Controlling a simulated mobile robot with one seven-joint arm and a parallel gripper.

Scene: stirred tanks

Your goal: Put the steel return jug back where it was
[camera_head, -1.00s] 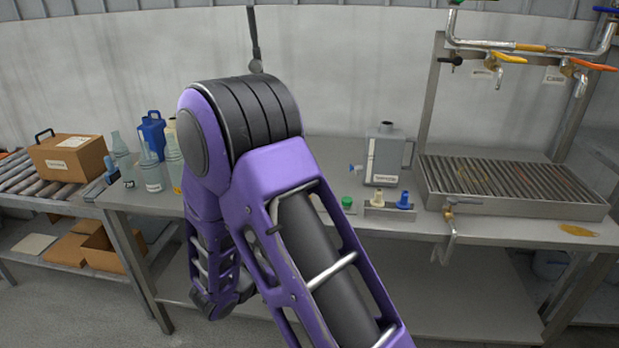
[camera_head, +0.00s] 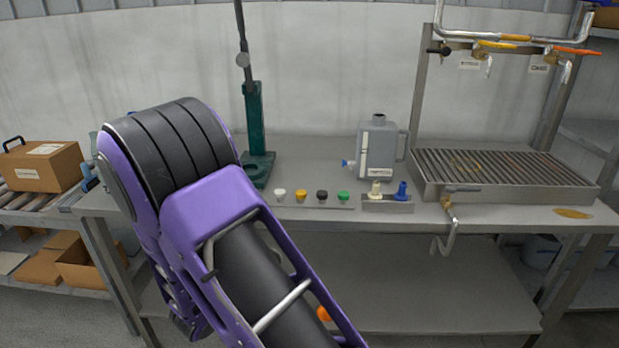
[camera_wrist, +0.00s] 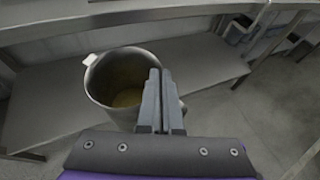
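The steel jug (camera_wrist: 105,88) shows in the wrist view, open at the top, with yellowish-brown contents or residue at the bottom. Its spout points left. My gripper (camera_wrist: 158,78) is at the jug's right side, opposite the spout, with its two fingers nearly together. It appears shut on the jug's handle, which the fingers mostly hide. The jug seems upright or slightly tilted, in front of the bench's lower shelf. In the head view my purple arm hides both the gripper and the jug.
The bench (camera_head: 320,165) carries a green stand (camera_head: 254,130), coloured knobs, a grey canister (camera_head: 377,150) and a slatted drain tray (camera_head: 500,172) under taps. A brown puddle (camera_head: 573,213) lies at the right. Cardboard boxes (camera_head: 45,166) stand left. The lower shelf (camera_head: 430,290) looks largely clear.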

